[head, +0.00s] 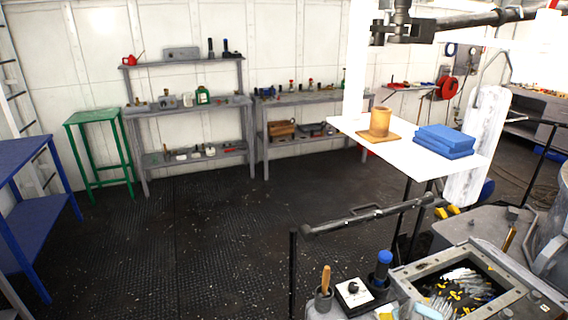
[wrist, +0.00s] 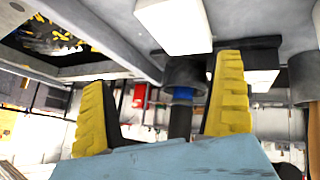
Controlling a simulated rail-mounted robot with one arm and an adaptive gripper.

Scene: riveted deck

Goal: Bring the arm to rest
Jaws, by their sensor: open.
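My gripper (wrist: 163,72) shows in the wrist view with its two yellow ridged fingers spread wide apart, open, with nothing held between them. Its pale blue body fills the bottom of that view. The wrist picture looks upside down. A dark grey cup with a blue-topped handle (wrist: 182,95) shows beyond the fingers, in the gap between them. I cannot tell how far it is from the fingertips. In the head view I cannot make out the gripper's fingers.
In the head view, a blue-topped handle (head: 383,262), a wooden handle (head: 326,280) and a box with a black knob (head: 353,292) stand beside an open bin (head: 403,277). A white table (head: 345,124) holds an orange pot (head: 380,121) and blue stack (head: 444,141). Middle floor is clear.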

